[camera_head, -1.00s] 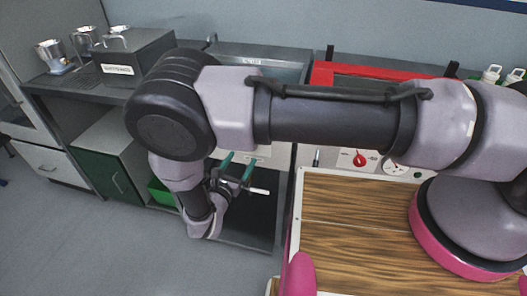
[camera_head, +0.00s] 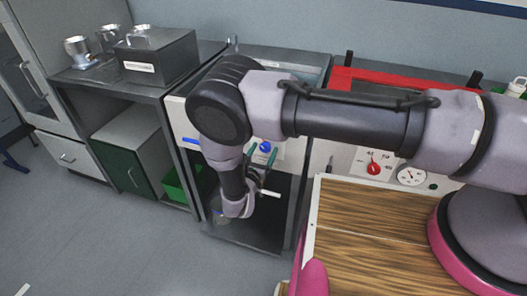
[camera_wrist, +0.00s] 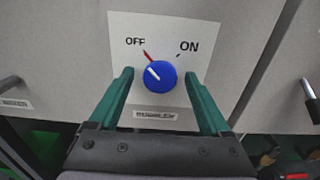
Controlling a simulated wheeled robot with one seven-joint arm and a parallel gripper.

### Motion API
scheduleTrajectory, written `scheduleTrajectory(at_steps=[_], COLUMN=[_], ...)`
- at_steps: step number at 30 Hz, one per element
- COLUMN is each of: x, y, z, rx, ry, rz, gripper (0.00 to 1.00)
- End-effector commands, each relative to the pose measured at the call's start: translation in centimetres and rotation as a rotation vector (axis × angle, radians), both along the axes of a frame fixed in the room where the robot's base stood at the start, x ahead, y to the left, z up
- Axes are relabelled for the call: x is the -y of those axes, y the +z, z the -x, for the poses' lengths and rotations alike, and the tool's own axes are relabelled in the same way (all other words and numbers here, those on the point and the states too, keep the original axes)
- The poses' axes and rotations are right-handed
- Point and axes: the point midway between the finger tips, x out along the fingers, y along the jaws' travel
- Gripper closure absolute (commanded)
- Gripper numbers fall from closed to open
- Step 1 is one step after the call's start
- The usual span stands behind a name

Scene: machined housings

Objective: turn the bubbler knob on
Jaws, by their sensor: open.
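The blue bubbler knob (camera_wrist: 160,77) sits on a white plate marked OFF at left and ON at right. Its white pointer line tilts up and left, towards the OFF side, in line with a red mark. The knob also shows in the head view (camera_head: 265,147) on the front of the middle unit. My gripper (camera_wrist: 158,73) is open, with one green finger on each side of the knob. It looks apart from the knob on both sides; depth is hard to tell. In the head view my gripper (camera_head: 260,160) is in front of the plate.
A red knob (camera_head: 374,169) and a round gauge (camera_head: 411,176) are on the unit to the right. A wood-grain top (camera_head: 370,235) stands in front of it. A dark handle (camera_wrist: 311,100) is at the right in the wrist view. A green bin (camera_head: 176,189) is low at left.

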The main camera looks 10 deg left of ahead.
Motion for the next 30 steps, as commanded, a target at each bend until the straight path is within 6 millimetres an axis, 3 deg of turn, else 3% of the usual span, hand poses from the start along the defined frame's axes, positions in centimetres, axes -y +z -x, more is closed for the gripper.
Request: scheduleTrajectory(at_steps=[7,8,14,23,30], x=[0.01,0.01,0.01,-0.03,-0.04], y=[0.00,0.00,0.01,0.01,0.01], z=[-0.12,-0.11,-0.10,-0.05,-0.07], rx=[0.000,0.000,0.000,0.004,0.015], ry=[0.000,0.000,0.000,0.002,0.003], rz=[0.000,0.000,0.000,-0.032,-0.160], gripper=[0.18,0.22,0.99,1.00,1.00])
